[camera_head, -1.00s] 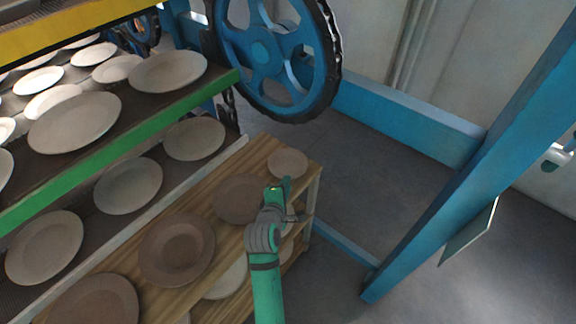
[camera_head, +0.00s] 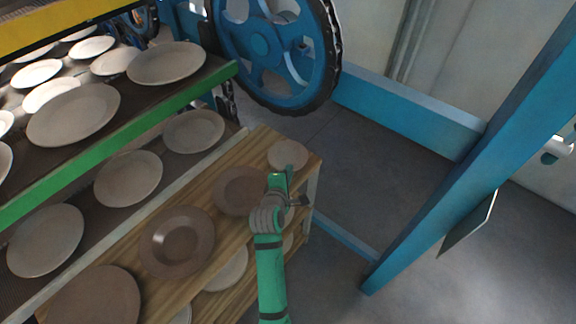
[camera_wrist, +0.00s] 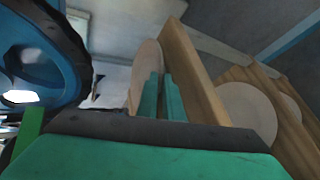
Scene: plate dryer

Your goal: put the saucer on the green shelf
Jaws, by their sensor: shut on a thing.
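The small, round, light-brown saucer (camera_head: 287,154) is at the far end of the wooden rack's top board. My green gripper (camera_head: 281,180) is at the saucer's near edge, with its fingers shut on it. In the wrist view the two fingers (camera_wrist: 162,98) stand close together, and the saucer (camera_wrist: 146,62) shows edge-on just beyond them, beside the board. The exact contact is partly hidden. The green shelf (camera_head: 120,145) is the green-edged upper level at left, holding several pale plates.
Brown plates (camera_head: 177,242) lie on the wooden board (camera_head: 218,222), with more plates on a level below. A grey shelf of plates runs below the green one. A blue wheel (camera_head: 262,46) stands behind the rack. A blue post (camera_head: 470,150) rises at right; the floor between is clear.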

